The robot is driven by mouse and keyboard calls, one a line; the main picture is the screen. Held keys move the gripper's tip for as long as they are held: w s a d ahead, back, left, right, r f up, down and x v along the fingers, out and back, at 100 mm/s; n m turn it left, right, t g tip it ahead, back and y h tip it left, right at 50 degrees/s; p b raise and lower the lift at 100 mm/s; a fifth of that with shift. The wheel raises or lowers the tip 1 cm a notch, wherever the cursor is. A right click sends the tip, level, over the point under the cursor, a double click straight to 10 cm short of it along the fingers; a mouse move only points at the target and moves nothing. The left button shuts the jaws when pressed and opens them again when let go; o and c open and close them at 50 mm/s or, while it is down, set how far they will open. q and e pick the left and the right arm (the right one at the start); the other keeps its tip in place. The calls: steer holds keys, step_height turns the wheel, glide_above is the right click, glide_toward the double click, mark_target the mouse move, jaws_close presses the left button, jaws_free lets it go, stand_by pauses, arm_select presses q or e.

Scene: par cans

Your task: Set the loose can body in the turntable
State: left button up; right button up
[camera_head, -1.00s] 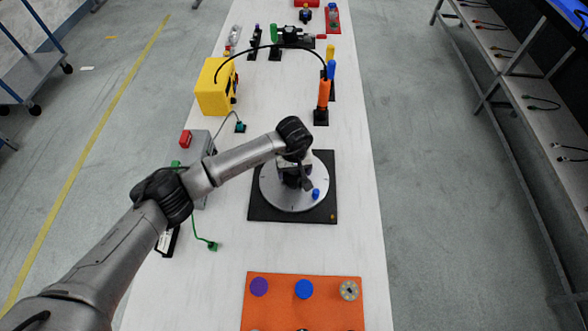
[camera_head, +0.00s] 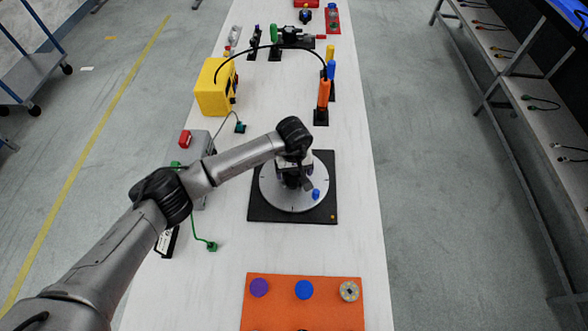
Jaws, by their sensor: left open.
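The turntable (camera_head: 280,196) is a round silver plate on a black square base (camera_head: 322,214) in the middle of the white table. My left gripper (camera_head: 305,184) hangs over the plate, its fingers pointing down and mostly hidden under the wrist. It is open. A dark cylindrical body shows partly beneath the wrist at the plate's centre; I cannot tell whether it is the can body. A small blue piece (camera_head: 316,194) is on the plate's right side, close beside the gripper. My right gripper is not in view.
An orange board (camera_head: 275,310) with purple, blue and metallic round pieces lies at the near end. A grey box (camera_head: 197,146) with a red button stands left of the turntable. A yellow case (camera_head: 212,88) and an orange post (camera_head: 323,95) stand farther back.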

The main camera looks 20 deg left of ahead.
arm_select(q)
steer(key=o, duration=0.3)
steer(key=shift+r+p, duration=0.6)
steer(key=shift+r, duration=6.3)
